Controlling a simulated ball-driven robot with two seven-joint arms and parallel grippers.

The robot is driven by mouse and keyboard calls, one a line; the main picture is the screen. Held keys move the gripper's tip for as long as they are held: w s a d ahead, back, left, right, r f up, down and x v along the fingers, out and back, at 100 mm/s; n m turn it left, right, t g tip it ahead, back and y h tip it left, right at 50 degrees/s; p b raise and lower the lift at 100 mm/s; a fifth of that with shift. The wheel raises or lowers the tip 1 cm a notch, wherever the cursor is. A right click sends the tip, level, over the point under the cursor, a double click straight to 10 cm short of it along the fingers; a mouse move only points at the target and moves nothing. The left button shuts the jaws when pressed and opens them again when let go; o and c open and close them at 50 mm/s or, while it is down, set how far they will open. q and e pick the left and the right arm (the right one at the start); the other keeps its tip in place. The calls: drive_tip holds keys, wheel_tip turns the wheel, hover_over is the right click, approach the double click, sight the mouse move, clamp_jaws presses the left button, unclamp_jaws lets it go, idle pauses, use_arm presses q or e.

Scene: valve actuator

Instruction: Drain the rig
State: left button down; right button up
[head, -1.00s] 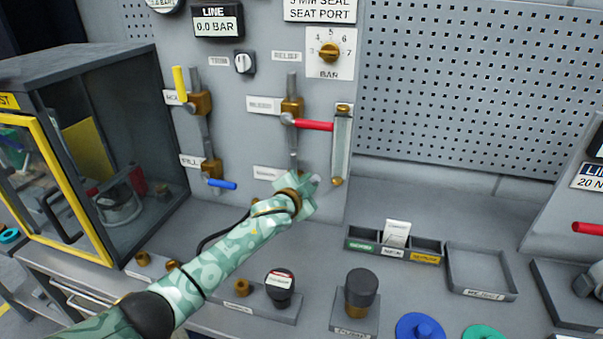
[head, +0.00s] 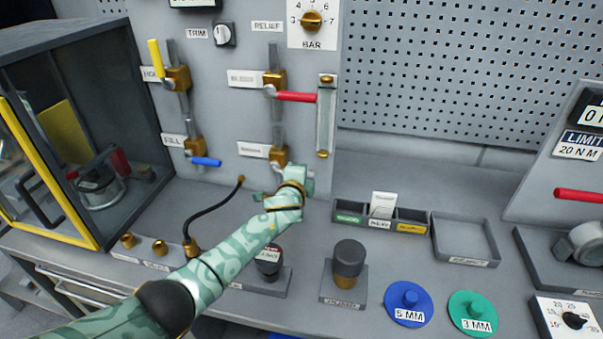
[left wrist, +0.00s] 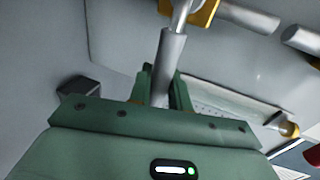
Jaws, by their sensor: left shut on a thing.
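The lowest valve (head: 280,156) on the panel's middle pipe has a brass body and a small white label (head: 254,150), too blurred to read. My left gripper (head: 284,180) is just below and in front of it, hiding its handle in the head view. In the left wrist view my left gripper (left wrist: 158,88) is shut on a grey cylindrical handle (left wrist: 170,55), which runs up to a brass fitting (left wrist: 205,12). My right gripper is in neither view.
Above is a valve with a red handle (head: 297,97) pointing right, beside a sight tube (head: 325,118). Left are a yellow upright handle (head: 155,58) and a blue handle (head: 206,162) pointing right. A black hose (head: 212,210), compartment tray (head: 350,212) and black-capped post (head: 349,258) are near my arm.

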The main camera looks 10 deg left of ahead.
use_arm(q)
drive_tip(key=shift+s+f, duration=0.1)
drive_tip(key=shift+f, duration=0.2)
drive_tip(key=c, duration=1.3)
unclamp_jaws()
drive_tip(key=shift+r, duration=0.1)
drive_tip(key=shift+s+r, duration=0.1)
drive_tip(key=p+v, duration=0.5)
drive_tip(key=v, duration=1.1)
drive_tip(key=shift+d, duration=0.1)
